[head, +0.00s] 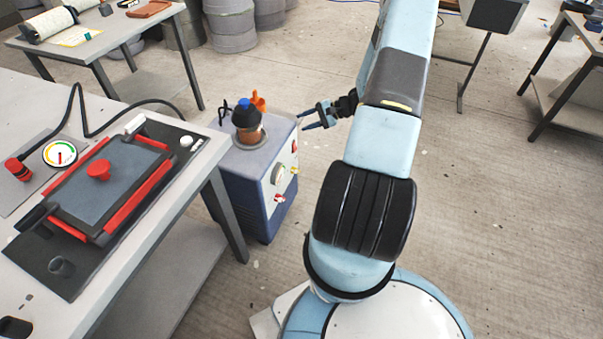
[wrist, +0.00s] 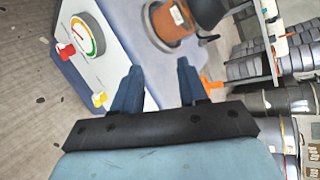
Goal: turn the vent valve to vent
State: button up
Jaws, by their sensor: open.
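The pump cabinet (head: 262,205) stands beside the left bench, with a round gauge (head: 278,173) and small red and yellow valve handles on its front panel. I cannot tell from any label which one is the vent valve. My gripper (head: 306,120) is open and empty, just right of the cabinet top. In the wrist view the two blue fingers of my gripper (wrist: 157,82) are spread apart, with the handles to their left; neither finger touches a handle.
A jar with orange-brown contents (head: 247,137) stands on the cabinet top near an orange part (head: 259,101). The bench (head: 190,205) holds a mould with red edges (head: 112,180) and a hose-fed gauge (head: 60,153). Drums (head: 230,28) stand behind.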

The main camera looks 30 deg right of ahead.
jog(key=s+d+f+m+t+h, duration=0.1)
jog(key=s+d+f+m+t, duration=0.1)
jog(key=f, duration=0.5)
jog(key=s+d+f+m+t, duration=0.1)
jog(key=d+f+m+t, duration=0.15)
jog(key=f, duration=0.55)
jog(key=m+t+h, duration=0.3)
jog(key=m+h, duration=0.1)
jog(key=m, duration=0.2)
send_near(299, 172)
jog(key=shift+g, duration=0.25)
jog(key=x, duration=1)
jog(key=shift+d+f, duration=0.15)
jog(key=shift+d, duration=0.2)
